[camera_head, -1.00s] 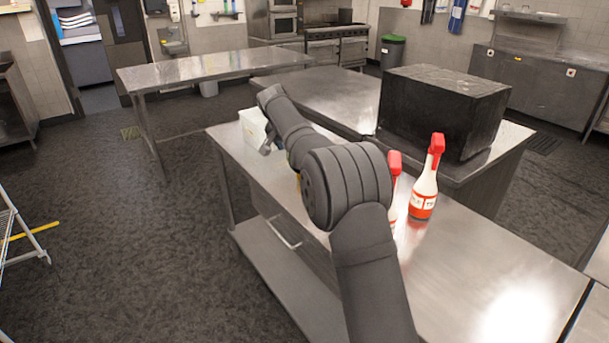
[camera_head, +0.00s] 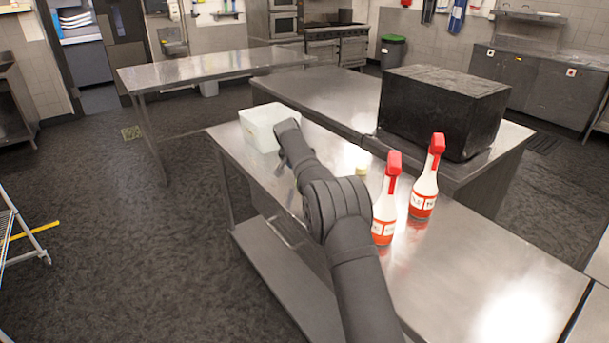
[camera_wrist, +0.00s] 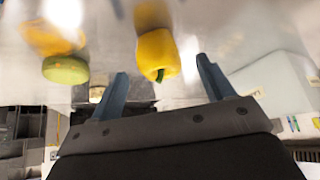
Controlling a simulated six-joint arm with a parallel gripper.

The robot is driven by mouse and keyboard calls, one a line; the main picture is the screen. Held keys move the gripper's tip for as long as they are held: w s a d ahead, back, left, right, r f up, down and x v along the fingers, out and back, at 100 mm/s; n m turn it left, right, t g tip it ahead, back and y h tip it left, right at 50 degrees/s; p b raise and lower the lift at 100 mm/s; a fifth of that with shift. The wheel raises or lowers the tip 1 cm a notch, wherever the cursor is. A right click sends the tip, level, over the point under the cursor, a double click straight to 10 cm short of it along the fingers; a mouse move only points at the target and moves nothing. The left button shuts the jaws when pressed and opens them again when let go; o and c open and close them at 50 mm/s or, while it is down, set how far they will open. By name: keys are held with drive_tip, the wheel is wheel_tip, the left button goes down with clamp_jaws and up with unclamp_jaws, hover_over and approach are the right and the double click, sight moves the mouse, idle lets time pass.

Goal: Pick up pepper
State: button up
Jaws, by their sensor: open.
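A yellow pepper (camera_wrist: 158,53) with a green stem shows in the wrist view, lying on the shiny steel table. My gripper (camera_wrist: 162,68) is open, with one finger on each side of the pepper's near end in the picture. The jaws hold nothing, and I cannot tell the exact gap between the fingertips and the pepper. In the head view my arm hides the pepper and the gripper.
A white box (camera_head: 262,126) stands at the table's far end; the wrist view also shows it (camera_wrist: 272,88). A round green thing (camera_wrist: 65,70) lies left of the pepper. Two red-topped bottles (camera_head: 385,208) (camera_head: 424,190) stand right of my arm. A black box (camera_head: 440,110) is behind.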

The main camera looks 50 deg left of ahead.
drive_tip(key=shift+x, duration=1.15)
drive_tip(key=shift+c, duration=0.2)
drive_tip(key=c, duration=1)
drive_tip(key=shift+r, duration=0.15)
drive_tip(key=shift+r, duration=0.65)
drive_tip(key=r, duration=0.3)
drive_tip(key=shift+w+d, duration=0.25)
drive_tip(key=w+d+r, duration=0.2)
drive_tip(key=d, duration=0.1)
drive_tip(key=w+d+r, duration=0.1)
drive_tip(key=d+r, duration=0.1)
drive_tip(key=d, duration=0.1)
drive_tip(key=w+d+r, duration=0.2)
drive_tip(key=d, duration=0.1)
drive_tip(key=shift+w+d+r, duration=0.2)
drive_tip(key=shift+w+r, duration=0.05)
drive_tip(key=shift+w, duration=0.15)
